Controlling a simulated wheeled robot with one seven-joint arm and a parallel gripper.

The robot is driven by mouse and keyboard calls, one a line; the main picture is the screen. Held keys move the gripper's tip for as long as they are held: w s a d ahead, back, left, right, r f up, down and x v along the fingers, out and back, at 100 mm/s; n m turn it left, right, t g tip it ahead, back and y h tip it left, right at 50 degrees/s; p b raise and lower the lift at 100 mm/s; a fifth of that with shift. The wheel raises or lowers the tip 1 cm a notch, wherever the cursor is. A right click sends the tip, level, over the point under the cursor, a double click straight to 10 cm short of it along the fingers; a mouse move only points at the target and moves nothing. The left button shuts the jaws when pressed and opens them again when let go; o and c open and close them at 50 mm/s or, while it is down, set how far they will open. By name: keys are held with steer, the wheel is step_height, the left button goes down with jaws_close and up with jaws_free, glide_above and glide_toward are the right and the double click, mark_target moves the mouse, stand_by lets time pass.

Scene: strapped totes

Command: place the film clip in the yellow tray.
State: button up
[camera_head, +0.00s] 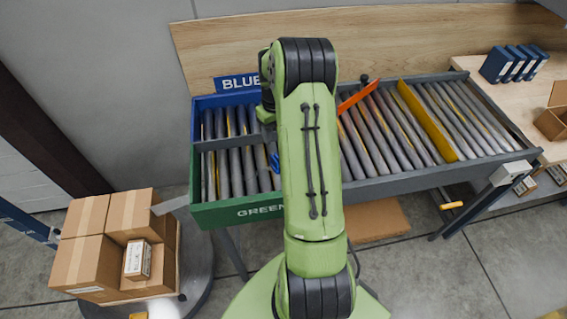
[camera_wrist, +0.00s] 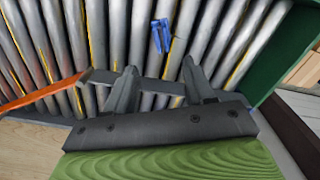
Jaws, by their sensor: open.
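A small blue clip (camera_wrist: 161,35), which looks like the film clip, lies on the grey rollers just beyond my fingertips in the wrist view. A bit of blue (camera_head: 275,162) beside my arm in the head view appears to be the same clip. My gripper (camera_wrist: 159,67) is open and empty, its two fingers apart over the rollers, with the clip ahead of the gap. My arm hides the gripper in the head view. I cannot make out a yellow tray for certain in either view.
The roller conveyor has a blue end section (camera_head: 235,98) and a green end wall (camera_head: 240,210). An orange bar (camera_head: 358,97) and a yellow bar (camera_head: 430,121) cross the rollers. Cardboard boxes (camera_head: 92,262) stand at left. A side table (camera_head: 470,64) with blue binders is at right.

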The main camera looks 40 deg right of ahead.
glide_above(276, 158)
steer(key=f, duration=0.6)
steer(key=shift+w+d, duration=0.1)
steer(key=shift+d, duration=0.25)
steer(key=f, duration=0.5)
steer(key=shift+a+p, duration=0.3)
steer(key=shift+p, duration=0.1)
steer(key=shift+d+f, duration=0.1)
steer(key=shift+f, duration=0.45)
jaws_close()
step_height(276, 158, up, 10)
steer(key=shift+r, duration=0.1)
